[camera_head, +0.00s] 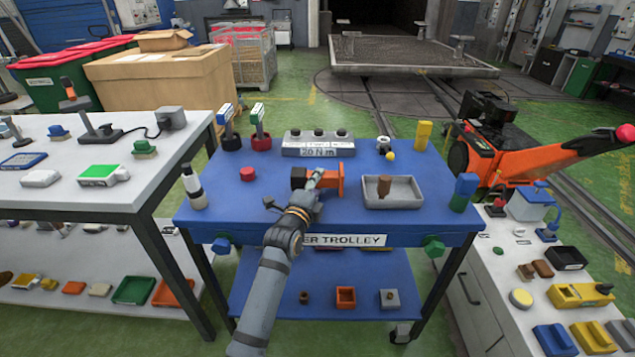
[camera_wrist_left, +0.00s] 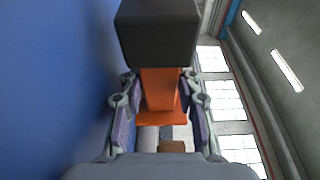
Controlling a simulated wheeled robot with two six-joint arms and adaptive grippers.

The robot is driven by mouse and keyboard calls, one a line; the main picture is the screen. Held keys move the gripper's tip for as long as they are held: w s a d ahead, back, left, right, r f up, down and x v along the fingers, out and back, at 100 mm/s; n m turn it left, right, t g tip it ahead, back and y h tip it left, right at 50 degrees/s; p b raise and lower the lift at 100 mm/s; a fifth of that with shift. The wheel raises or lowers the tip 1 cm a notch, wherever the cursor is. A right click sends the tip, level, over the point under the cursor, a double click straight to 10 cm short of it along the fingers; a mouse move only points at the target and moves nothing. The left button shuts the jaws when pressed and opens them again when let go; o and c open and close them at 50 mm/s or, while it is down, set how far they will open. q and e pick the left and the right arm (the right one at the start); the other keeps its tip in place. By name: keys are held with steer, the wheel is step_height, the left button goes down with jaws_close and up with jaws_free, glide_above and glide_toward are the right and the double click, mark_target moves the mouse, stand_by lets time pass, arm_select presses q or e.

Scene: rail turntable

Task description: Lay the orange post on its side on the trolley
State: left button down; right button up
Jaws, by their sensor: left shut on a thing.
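The orange post (camera_head: 331,182) is on its side above or on the blue trolley top (camera_head: 250,209). Its dark block end points left and its orange flange points right. My left gripper (camera_head: 315,179) is shut on the post's middle. In the left wrist view the orange post (camera_wrist_left: 160,88) sits between both fingers, its dark block towards the camera's top edge. The trolley surface fills the left of that view. I cannot tell whether the post touches the trolley. My right gripper is not in view.
A grey tray (camera_head: 408,204) holding a brown piece lies right of the post. A red knob (camera_head: 247,174) is to its left, and a grey torque block (camera_head: 318,151) stands behind. A white bottle (camera_head: 194,188) and a blue-green block (camera_head: 463,193) stand near the side edges.

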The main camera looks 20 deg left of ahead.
arm_select(q)
steer(key=shift+f+b, duration=0.35)
steer(key=shift+f, duration=0.25)
stand_by(0.3)
steer(key=shift+s+d+f, duration=0.1)
steer(key=shift+f, duration=0.35)
steer(key=shift+f+b, duration=0.15)
steer(key=shift+b, duration=0.15)
steer(key=c, duration=0.8)
jaws_free()
steer(key=shift+c, duration=0.2)
steer(key=shift+s+f, duration=0.1)
steer(key=shift+f, duration=0.05)
steer(key=s+r, duration=0.1)
steer(key=s, duration=1)
steer(key=shift+s+a+r, duration=0.25)
steer(key=shift+s+r, duration=0.15)
steer(key=shift+r, duration=0.25)
